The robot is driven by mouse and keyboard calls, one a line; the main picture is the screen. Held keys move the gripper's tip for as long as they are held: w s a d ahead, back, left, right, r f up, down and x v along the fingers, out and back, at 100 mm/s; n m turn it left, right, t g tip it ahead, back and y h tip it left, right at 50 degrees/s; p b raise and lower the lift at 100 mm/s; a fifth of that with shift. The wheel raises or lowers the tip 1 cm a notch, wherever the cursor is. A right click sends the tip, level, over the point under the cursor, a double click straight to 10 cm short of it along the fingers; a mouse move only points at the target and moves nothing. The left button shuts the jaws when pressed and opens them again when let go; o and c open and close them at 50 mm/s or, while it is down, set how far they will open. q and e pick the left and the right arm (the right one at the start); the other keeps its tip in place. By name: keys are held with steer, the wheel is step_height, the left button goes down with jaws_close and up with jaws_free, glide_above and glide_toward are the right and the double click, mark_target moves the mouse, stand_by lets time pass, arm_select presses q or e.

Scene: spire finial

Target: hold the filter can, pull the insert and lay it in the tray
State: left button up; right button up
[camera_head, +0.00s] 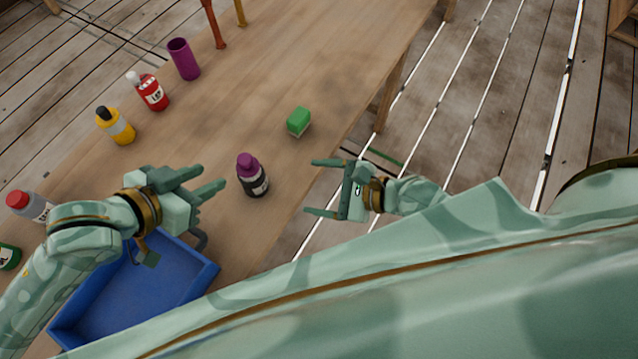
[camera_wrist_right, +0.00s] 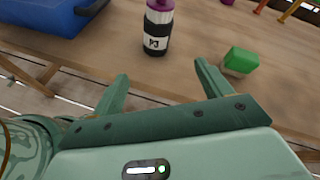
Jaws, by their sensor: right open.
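The filter can (camera_head: 255,184) is dark with a white label and stands upright on the wooden table. Its purple insert (camera_head: 247,161) sits in the top. In the right wrist view the can (camera_wrist_right: 155,38) stands ahead of the fingers, its top cut by the frame edge. My left gripper (camera_head: 212,177) is open and empty, left of the can and apart from it. My right gripper (camera_head: 309,187) is open and empty, right of the can near the table edge; its fingers (camera_wrist_right: 162,72) point towards the can. The blue tray (camera_head: 205,279) is partly hidden under my left arm.
A green block (camera_head: 299,121) lies behind the can, to its right. A yellow bottle (camera_head: 119,128), a red bottle (camera_head: 152,93) and a purple cup (camera_head: 184,60) stand at the back left. A red-capped bottle (camera_head: 18,200) stands at far left. The table (camera_head: 215,130) between is clear.

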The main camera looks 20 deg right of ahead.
mark_target(265, 182)
steer(key=w+a+f+m, duration=0.1)
steer(key=w+a+f, duration=0.1)
steer(key=w+a, duration=0.1)
steer(key=w+a+f+m, duration=0.1)
steer(key=w+a, duration=0.2)
steer(key=a, duration=0.2)
steer(key=w+a+f+m, duration=0.2)
steer(key=w+a, duration=0.1)
steer(key=a, duration=0.1)
steer(key=shift+w+f, duration=0.3)
steer(key=shift+f, duration=0.05)
steer(key=c, duration=1.1)
